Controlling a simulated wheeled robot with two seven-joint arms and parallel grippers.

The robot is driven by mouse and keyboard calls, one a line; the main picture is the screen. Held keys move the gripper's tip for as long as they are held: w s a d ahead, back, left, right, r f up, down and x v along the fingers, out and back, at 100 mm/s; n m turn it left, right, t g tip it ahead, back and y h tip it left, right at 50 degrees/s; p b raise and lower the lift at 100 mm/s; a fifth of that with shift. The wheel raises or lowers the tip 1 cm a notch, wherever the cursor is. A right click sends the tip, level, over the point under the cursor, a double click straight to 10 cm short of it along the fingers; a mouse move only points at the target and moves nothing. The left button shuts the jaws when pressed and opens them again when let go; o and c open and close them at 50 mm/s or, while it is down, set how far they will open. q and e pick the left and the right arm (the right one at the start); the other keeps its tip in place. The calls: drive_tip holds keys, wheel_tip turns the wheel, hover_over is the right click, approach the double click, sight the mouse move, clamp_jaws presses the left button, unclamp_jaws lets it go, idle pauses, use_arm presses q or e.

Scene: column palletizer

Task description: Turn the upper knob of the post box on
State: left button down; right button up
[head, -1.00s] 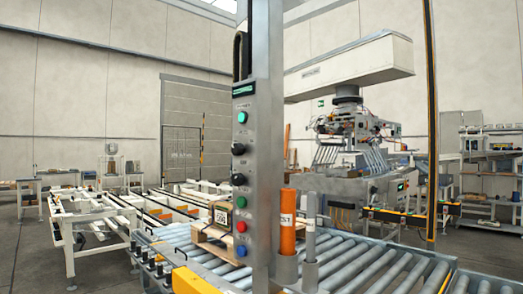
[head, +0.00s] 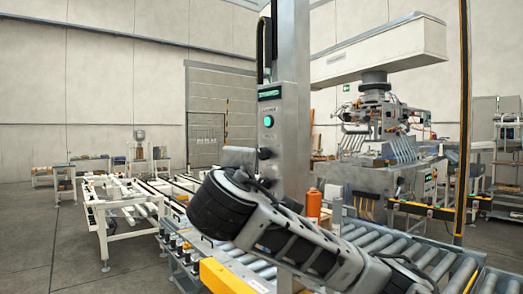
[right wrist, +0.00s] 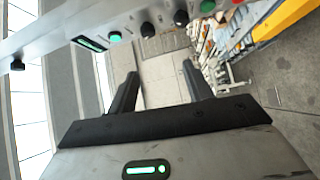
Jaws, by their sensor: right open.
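The post box (head: 291,130) is a grey metal panel on an upright post in the middle of the head view. Its green button (head: 268,121) shows below a small display. The black upper knob (head: 265,153) shows just above my right wrist, which hides the lower controls. In the right wrist view the panel lies sideways along the top, with the upper knob (right wrist: 148,30) and the lower knob (right wrist: 181,18) side by side. My right gripper (right wrist: 159,68) is open and empty. Its fingertips appear short of the knobs, with the upper knob roughly between them. My left gripper is out of view.
A yellow block (head: 230,277) is at the front. A black-and-yellow pole (head: 463,120) stands at right. The floor at left is clear.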

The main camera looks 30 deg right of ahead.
drive_tip(key=r, duration=0.2)
drive_tip(key=p, duration=0.5)
approach(262, 155)
drive_tip(key=shift+m+g+h, duration=0.3)
drive_tip(key=shift+h, duration=0.1)
drive_tip(key=x, duration=0.9)
drive_tip(key=shift+w+a+r, duration=0.15)
drive_tip(key=shift+w, duration=0.1)
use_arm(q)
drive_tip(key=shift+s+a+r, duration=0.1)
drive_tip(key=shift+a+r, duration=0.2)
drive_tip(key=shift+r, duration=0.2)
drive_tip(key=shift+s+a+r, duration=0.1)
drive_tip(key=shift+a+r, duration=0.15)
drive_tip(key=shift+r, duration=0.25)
use_arm(e)
drive_tip(key=c, duration=1)
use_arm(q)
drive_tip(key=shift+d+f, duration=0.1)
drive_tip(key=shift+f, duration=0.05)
use_arm(e)
drive_tip(key=shift+o, duration=0.2)
